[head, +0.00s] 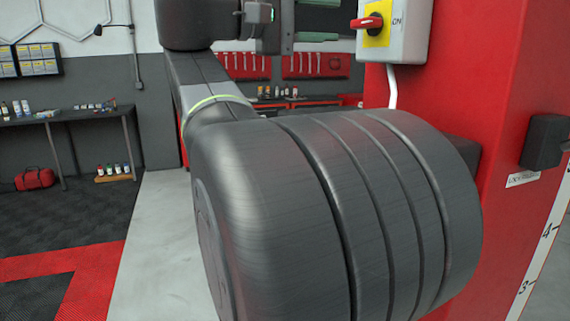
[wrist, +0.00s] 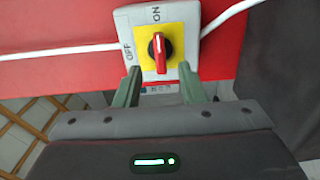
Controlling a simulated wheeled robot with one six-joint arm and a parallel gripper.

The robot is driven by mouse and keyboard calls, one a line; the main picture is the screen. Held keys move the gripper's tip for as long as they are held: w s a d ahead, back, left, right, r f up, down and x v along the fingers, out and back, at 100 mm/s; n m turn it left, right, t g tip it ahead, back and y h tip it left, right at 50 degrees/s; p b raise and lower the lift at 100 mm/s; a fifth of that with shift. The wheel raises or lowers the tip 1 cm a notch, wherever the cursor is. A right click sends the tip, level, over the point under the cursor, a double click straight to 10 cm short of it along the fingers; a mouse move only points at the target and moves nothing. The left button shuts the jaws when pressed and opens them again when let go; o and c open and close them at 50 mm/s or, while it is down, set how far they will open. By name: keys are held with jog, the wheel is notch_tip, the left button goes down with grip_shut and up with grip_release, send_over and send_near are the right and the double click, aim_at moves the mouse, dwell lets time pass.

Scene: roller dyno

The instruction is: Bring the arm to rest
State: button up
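The rotary switch is a pale box (head: 402,40) with a yellow plate and a red knob (head: 366,22), fixed to a red post. In the wrist view, the knob (wrist: 160,54) lines up with the ON mark, and OFF is to the left. My gripper (head: 336,20) shows at the top of the head view, left of the knob and apart from it. In the wrist view, the two green fingers of my gripper (wrist: 160,80) are spread with nothing between them. My arm fills the middle of the head view and hides much behind it.
The red post (head: 510,90) stands close on the right, with a dark block (head: 545,142) on it. A white cable leaves the switch box. A bench (head: 70,117) and a red bag (head: 35,179) are at the far left. Floor is clear at lower left.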

aim_at(360, 21)
jog(key=v, duration=0.7)
jog(key=x, duration=1.3)
jog(key=shift+d+p, duration=0.25)
jog(key=shift+p, duration=0.1)
jog(key=shift+w+d+r, duration=0.1)
jog(key=shift+d+r, duration=0.05)
jog(key=shift+d, duration=0.2)
jog(key=n+p, duration=0.2)
jog(key=n, duration=0.1)
jog(key=n+p, duration=0.3)
jog(key=shift+a+r+n, duration=0.15)
jog(key=shift+n, duration=0.15)
jog(key=shift+w+n, duration=0.1)
jog(key=shift+n, duration=0.3)
jog(key=shift+f, duration=0.2)
